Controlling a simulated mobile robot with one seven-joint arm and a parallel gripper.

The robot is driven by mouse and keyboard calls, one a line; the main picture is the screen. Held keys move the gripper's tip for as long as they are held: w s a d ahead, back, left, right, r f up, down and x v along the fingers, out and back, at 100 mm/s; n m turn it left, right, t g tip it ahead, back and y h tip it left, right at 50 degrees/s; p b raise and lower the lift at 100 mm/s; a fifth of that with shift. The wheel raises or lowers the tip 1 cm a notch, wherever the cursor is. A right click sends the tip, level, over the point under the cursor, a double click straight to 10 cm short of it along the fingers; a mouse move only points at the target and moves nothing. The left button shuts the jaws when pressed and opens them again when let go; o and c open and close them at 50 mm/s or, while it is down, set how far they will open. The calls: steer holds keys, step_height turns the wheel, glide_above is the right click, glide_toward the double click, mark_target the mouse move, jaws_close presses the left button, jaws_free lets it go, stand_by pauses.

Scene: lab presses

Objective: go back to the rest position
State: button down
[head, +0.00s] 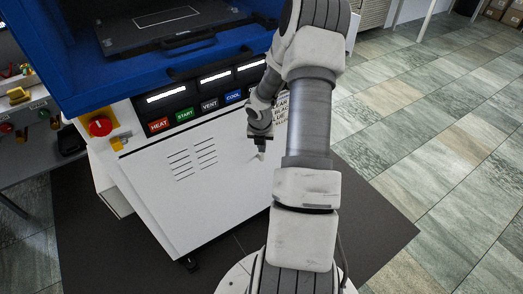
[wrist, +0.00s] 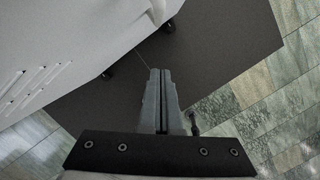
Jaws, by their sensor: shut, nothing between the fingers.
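My gripper (head: 261,154) hangs in front of the white front panel of the press, low and to the right of its vent slots, pointing down. In the wrist view its two fingers (wrist: 160,75) lie together with nothing between them, over the dark floor mat (wrist: 225,45). In the head view my arm crosses the right half of the picture and hides part of the press's right side.
The press (head: 215,185) has a blue upper housing (head: 60,50), a red knob (head: 100,126) and labelled buttons, including HEAT and START. A side bench (head: 35,105) with small controls stands at left. Tiled floor (head: 440,140) at right is clear; boxes (head: 500,10) sit far back.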

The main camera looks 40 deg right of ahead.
steer(key=shift+s+r, duration=0.1)
steer(key=shift+r, duration=0.2)
steer(key=s+a+r+m+h+b, duration=0.1)
steer(key=a+r+m, duration=0.55)
steer(key=r, duration=0.45)
steer(key=s+a+r+m+h, duration=0.1)
steer(key=s+a+r+m, duration=0.1)
steer(key=a+r+m, duration=0.6)
steer(key=s+a+r+m+t+y+p, duration=0.2)
steer(key=s+a+r+m+t+y, duration=0.1)
steer(key=s+a+r+m, duration=0.9)
steer(key=s+a+r+y, duration=0.1)
steer(key=s+a+r, duration=0.2)
steer(key=r, duration=0.2)
steer(key=shift+s+a+t+p, duration=0.25)
steer(key=shift+s+t+p, duration=0.05)
steer(key=shift+t, duration=0.1)
